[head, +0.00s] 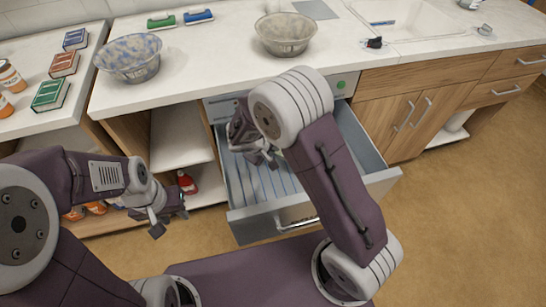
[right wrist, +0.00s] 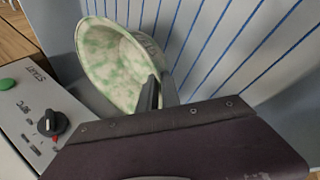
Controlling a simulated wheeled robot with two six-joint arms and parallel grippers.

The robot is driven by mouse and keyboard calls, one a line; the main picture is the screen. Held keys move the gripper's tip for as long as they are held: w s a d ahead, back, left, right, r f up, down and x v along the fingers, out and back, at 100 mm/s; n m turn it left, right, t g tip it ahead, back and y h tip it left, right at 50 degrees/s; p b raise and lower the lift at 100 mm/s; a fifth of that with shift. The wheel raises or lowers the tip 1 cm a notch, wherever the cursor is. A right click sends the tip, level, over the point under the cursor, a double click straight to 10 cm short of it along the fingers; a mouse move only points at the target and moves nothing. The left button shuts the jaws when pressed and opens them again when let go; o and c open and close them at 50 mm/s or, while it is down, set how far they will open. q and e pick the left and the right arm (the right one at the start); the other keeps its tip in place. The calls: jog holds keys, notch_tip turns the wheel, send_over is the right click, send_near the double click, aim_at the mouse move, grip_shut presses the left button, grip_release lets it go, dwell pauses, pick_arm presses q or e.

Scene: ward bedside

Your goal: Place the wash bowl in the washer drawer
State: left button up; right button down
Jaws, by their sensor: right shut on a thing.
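The wash bowl (right wrist: 112,62), pale with green marbling, shows in the right wrist view, with its rim between my right gripper's dark fingers (right wrist: 156,92). It is over or in the open washer drawer (head: 318,215), a grey drawer with blue ribs that also shows in the right wrist view (right wrist: 225,40). I cannot tell whether the bowl touches the drawer floor. In the head view my right gripper (head: 266,157) is at the drawer's back left, and my arm hides the bowl. My left gripper (head: 168,216) is empty, fingers apart, left of the drawer.
A blue mottled bowl (head: 128,58) and a grey-beige bowl (head: 285,34) stand on the counter (head: 215,62). The washer's control panel (right wrist: 42,130) has a green button and black knob. Boxes (head: 50,94) and bottles stand at the left. A red bottle (head: 187,182) is on the shelf.

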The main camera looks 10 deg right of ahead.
notch_tip(320, 180, down, 4)
jog(key=shift+r+b, duration=0.1)
jog(key=shift+b, duration=0.65)
jog(key=shift+f, duration=0.3)
jog(key=c, duration=1.6)
grip_release()
jog(key=shift+r, duration=0.1)
jog(key=shift+o, duration=0.2)
